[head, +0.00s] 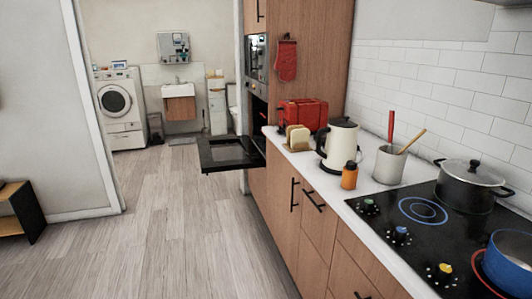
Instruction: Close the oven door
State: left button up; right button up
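The oven is built into the tall wooden cabinet beyond the counter's far end. Its black oven door (229,153) is folded down and sticks out level to the left, over the floor. The oven opening (259,116) shows as a narrow dark gap above the door's hinge side, seen at a steep angle. The door stands apart from me, at the middle of the head view. Neither of my grippers shows in this view.
The wooden floor (150,235) is clear to the left of the counter. The counter (330,182) on the right holds a red toaster (303,114), a kettle (339,145) and a pot (467,187). A low shelf (20,211) stands at the left wall.

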aim_at(228, 153)
jog(key=i+j+u, duration=0.55)
jog(key=i+u, duration=0.2)
jog(key=i, duration=0.15)
jog(key=i+u, duration=0.4)
jog(key=i, duration=0.8)
jog(key=i+j+z, duration=0.1)
jog(key=i, duration=0.65)
jog(key=i+j+z, duration=0.15)
jog(key=i+z, duration=0.35)
jog(key=i+j+z, duration=0.25)
jog(key=i+z, duration=0.2)
jog(key=i+j+z, duration=0.3)
jog(key=j+z, duration=0.2)
